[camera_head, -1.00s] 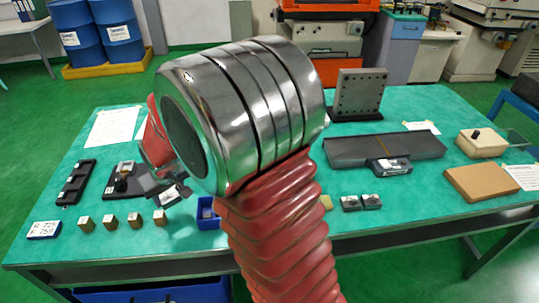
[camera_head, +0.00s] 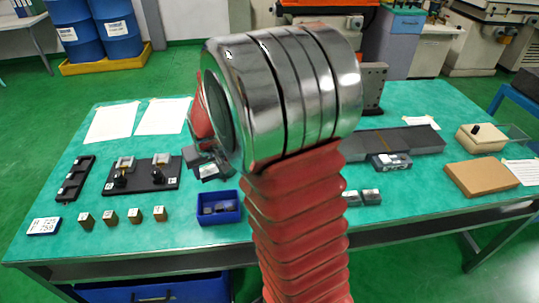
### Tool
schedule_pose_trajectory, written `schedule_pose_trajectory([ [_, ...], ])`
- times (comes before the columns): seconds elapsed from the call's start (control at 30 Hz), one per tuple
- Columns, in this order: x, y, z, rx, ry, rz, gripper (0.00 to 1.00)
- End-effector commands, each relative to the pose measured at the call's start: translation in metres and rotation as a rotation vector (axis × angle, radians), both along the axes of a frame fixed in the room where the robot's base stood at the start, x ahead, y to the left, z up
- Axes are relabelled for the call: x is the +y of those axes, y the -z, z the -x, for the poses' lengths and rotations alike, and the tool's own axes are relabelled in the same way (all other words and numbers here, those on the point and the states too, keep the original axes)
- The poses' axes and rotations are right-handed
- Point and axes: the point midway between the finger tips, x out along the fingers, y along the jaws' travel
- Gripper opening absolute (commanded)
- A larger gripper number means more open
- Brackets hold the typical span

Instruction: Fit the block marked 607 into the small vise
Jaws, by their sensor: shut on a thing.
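My gripper (camera_head: 209,169) is at the left of my arm, above the table right of a black plate. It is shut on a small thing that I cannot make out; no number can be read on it. The black plate (camera_head: 143,182) carries two small metal fixtures with black knobs, a left one (camera_head: 126,163) and a right one (camera_head: 161,160), which may be small vises. Several small brass-coloured blocks (camera_head: 111,217) stand in a row in front of the plate. Their marks are too small to read, so I cannot pick out 607.
A blue bin (camera_head: 220,216) with dark items stands in front of my gripper. A black rack (camera_head: 75,179) and a number card (camera_head: 44,227) lie at left, white sheets (camera_head: 112,123) behind. My arm hides the table's middle. A grey device (camera_head: 391,161) and a brown board (camera_head: 481,178) are at right.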

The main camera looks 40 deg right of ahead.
Motion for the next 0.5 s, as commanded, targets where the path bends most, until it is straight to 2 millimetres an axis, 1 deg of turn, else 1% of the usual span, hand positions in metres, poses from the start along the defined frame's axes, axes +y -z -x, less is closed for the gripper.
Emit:
schedule_pose_trajectory([
  [0.03,-0.02,-0.003,0.005,-0.003,0.037,0.001,0.07],
  [0.2,-0.074,-0.008,0.027,-0.004,0.142,0.001,0.07],
  [0.4,-0.134,-0.014,0.059,-0.003,0.262,0.002,0.07],
  [0.5,-0.157,-0.016,0.074,-0.002,0.311,0.002,0.07],
])
